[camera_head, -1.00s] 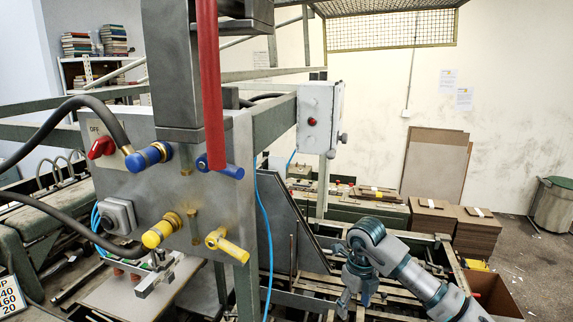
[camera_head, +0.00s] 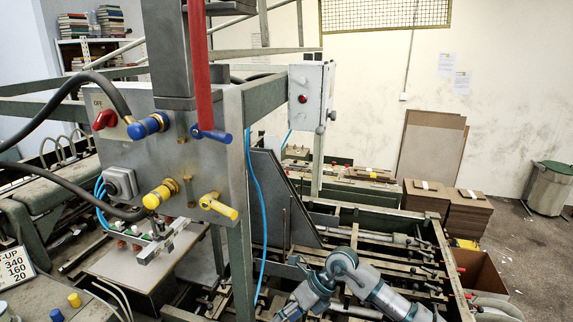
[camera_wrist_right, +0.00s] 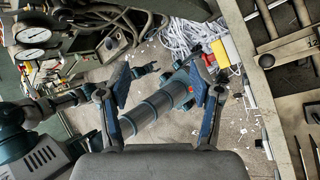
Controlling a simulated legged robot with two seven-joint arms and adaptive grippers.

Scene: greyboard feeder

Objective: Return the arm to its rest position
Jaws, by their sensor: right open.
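My right arm (camera_head: 364,284) comes into the head view from the bottom right, low over the green machine frame. Its elbow is bent and the forearm points down to the left, where the bottom edge cuts it off. In the right wrist view my right gripper (camera_wrist_right: 165,92) has its two dark blue finger pads wide apart, with nothing held between them. Behind the fingers is a grey cylinder with teal bands, which looks like part of my own body.
A grey control panel (camera_head: 150,158) with blue and yellow handles fills the left. The machine's rails (camera_head: 385,240) lie around the arm. Greyboard stacks (camera_head: 427,197) and an open brown box (camera_head: 482,272) stand right.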

